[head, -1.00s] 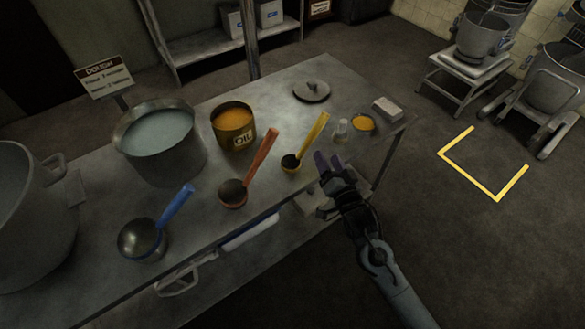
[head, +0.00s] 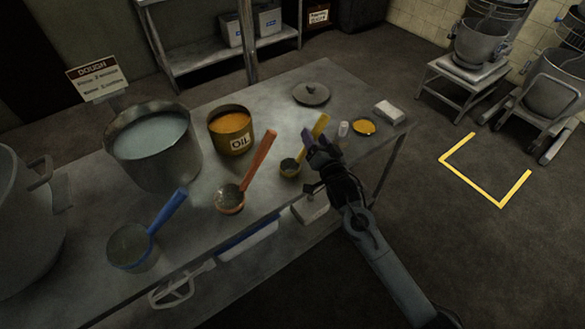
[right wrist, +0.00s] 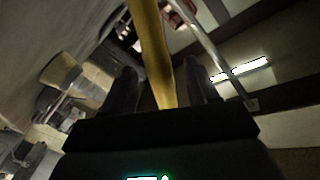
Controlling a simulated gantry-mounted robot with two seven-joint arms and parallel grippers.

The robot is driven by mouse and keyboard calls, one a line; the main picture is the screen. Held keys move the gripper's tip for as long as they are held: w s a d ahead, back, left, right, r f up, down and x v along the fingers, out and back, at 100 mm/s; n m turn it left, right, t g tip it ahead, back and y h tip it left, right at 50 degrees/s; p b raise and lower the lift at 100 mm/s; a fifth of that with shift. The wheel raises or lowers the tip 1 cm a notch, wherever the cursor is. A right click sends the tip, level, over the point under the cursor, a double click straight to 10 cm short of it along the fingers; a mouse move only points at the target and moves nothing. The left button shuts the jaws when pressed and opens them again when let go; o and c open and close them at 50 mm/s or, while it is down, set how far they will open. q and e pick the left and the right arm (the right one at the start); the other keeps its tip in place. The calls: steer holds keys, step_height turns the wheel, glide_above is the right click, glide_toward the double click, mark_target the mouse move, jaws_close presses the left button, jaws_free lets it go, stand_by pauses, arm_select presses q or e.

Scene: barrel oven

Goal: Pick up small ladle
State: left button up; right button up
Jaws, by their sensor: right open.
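Three ladles rest on the metal table. The smallest has a yellow handle (head: 319,127) and a small cup (head: 290,167), and it stands nearest my right gripper. My right gripper (head: 313,142) is open at the yellow handle, its fingertips close to it. In the right wrist view the yellow handle (right wrist: 151,55) runs between the two dark fingers (right wrist: 162,90), with gaps on both sides. The orange-handled ladle (head: 260,160) is left of it. The blue-handled ladle (head: 167,212) is farther left. My left gripper is not in view.

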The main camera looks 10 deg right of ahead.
steer(key=shift+w, duration=0.95)
jaws_close()
steer(key=shift+r, duration=0.2)
